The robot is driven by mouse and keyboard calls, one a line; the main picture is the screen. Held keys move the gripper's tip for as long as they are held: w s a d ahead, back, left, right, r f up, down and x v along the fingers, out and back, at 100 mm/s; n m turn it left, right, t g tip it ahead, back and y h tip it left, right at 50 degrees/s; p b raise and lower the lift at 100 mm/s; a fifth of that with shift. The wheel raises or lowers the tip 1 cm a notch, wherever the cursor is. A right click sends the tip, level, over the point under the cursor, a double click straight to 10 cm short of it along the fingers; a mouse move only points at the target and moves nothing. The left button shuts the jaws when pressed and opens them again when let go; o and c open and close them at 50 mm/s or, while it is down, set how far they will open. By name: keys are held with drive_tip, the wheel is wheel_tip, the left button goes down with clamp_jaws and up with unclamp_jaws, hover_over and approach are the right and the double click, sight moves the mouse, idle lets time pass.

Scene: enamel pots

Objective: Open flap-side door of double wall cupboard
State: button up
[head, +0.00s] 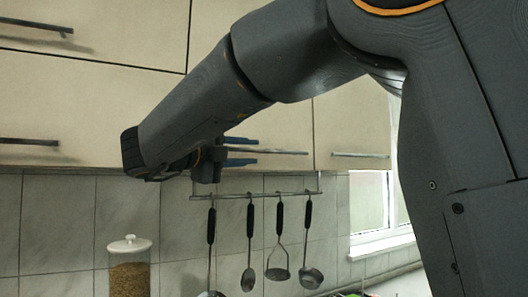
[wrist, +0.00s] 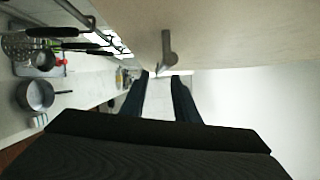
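Beige wall cupboard doors span the upper part of the head view. The middle door (head: 300,120) has a grey bar handle (head: 290,152) along its lower edge, partly covered by my gripper (head: 255,151). Its two fingers point right, apart, beside this handle's left part. In the wrist view my gripper (wrist: 160,77) is open with nothing seen between its fingers. A grey handle (wrist: 168,50) on the pale door face (wrist: 235,30) lies just past the fingertips. I see no door standing ajar. Which door is the flap-side one, I cannot tell.
A rail (head: 265,194) with several hanging utensils runs under the cupboards, close below my gripper. A glass jar (head: 129,268) stands at lower left. More doors have handles at left (head: 30,142) and right (head: 360,155). A window (head: 375,205) is at right; a pan (wrist: 36,95) shows below.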

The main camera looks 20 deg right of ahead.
sight(265, 150)
drive_tip(key=p+x, duration=0.2)
drive_tip(key=x, duration=0.4)
drive_tip(key=shift+d+r, duration=0.15)
drive_tip(key=shift+d, duration=0.1)
drive_tip(key=shift+w+d+p, duration=0.3)
drive_tip(key=shift+d+p, duration=0.1)
drive_tip(key=shift+d, duration=0.05)
drive_tip(key=shift+a, duration=0.1)
clamp_jaws()
